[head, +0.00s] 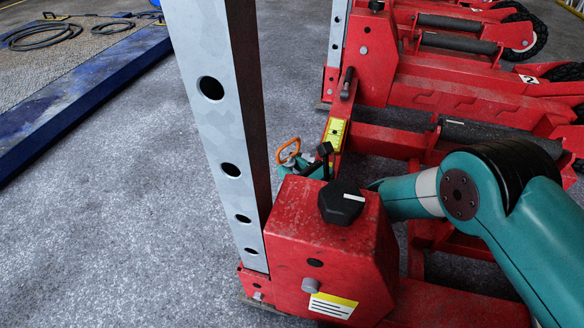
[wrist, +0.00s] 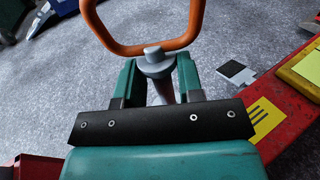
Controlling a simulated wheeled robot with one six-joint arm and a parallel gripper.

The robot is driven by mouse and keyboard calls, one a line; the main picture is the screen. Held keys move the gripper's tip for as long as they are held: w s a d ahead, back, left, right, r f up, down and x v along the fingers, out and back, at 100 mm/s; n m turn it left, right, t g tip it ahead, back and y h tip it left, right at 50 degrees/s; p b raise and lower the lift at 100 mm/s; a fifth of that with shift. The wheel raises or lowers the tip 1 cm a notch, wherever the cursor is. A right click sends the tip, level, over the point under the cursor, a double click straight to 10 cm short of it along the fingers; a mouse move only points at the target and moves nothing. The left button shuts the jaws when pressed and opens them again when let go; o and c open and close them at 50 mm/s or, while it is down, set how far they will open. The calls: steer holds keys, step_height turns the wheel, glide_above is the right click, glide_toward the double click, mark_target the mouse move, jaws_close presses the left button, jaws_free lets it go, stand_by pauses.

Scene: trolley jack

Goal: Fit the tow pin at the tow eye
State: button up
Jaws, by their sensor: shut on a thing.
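The tow pin has an orange loop handle (head: 288,150) and a grey head and shaft. In the wrist view its loop (wrist: 144,48) stands at the top and its grey head (wrist: 157,62) sits between the teal fingers. My gripper (wrist: 158,80) is shut on the pin below the loop. In the head view my gripper (head: 312,168) is small and partly hidden behind the red housing and a black lever. The pin's lower end is hidden by my gripper. I cannot make out the tow eye for certain in either view.
A tall grey post with holes (head: 222,130) and a red housing (head: 325,250) with a black knob (head: 341,203) stand in front. Red jack frames (head: 470,100) fill the right. A blue-edged platform (head: 80,95) lies left. Grey floor (head: 120,240) between is clear.

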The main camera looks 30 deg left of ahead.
steer(key=shift+f, duration=0.3)
steer(key=shift+r, duration=0.15)
steer(key=shift+r, duration=0.35)
steer(key=shift+d+p, duration=0.1)
steer(key=shift+p, duration=0.25)
stand_by(1.1)
steer(key=shift+f+b, duration=0.35)
steer(key=shift+f, duration=0.15)
steer(key=shift+r, duration=0.2)
steer(key=shift+r+p, duration=0.25)
steer(key=shift+p, duration=0.15)
